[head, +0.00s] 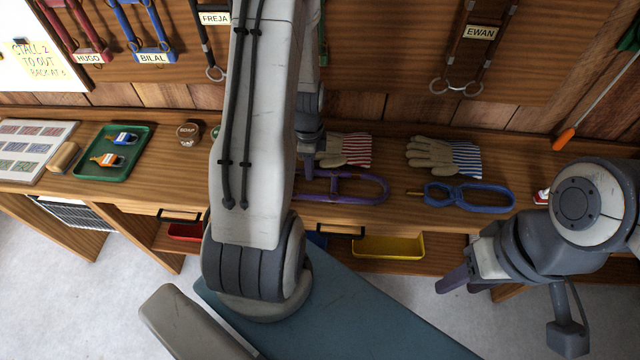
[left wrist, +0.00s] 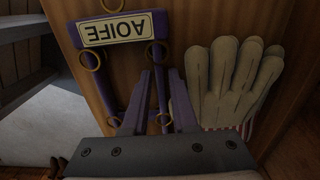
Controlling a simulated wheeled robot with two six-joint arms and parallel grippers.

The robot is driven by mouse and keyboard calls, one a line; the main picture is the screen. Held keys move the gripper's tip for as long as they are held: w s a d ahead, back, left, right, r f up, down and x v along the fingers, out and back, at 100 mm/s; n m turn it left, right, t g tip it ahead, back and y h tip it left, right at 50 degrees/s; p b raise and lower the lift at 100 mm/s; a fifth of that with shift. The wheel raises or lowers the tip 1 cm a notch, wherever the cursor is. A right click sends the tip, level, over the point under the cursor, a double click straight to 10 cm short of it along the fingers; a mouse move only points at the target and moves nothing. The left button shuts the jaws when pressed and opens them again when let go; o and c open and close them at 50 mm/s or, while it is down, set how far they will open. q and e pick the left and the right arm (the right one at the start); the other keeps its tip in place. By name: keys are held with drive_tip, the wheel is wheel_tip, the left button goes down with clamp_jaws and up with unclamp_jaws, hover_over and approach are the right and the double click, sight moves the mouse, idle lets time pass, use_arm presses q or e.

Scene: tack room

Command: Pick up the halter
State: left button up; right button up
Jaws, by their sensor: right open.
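The purple halter (head: 350,200) lies flat on the wooden bench, just in front of a red-striped glove. Its left end is hidden behind my left arm in the head view. The left wrist view shows that end, with brass rings and a nameplate (left wrist: 114,30) reading AOIFE upside down. My left gripper (left wrist: 161,76) is over the halter, its two fingers apart with a purple strap between them. I cannot tell whether they touch the strap. My right gripper (head: 460,283) is open and empty, in front of the bench at the right.
The red-striped glove (left wrist: 226,85) lies close beside the halter. To the right are a blue-striped glove (head: 440,155) and a blue looped strap (head: 470,197). A green tray (head: 85,165) stands at the left. Labelled halters hang on the board behind. A yellow bin (head: 390,246) sits below.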

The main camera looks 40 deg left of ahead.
use_arm(q)
clamp_jaws()
idle(1.5)
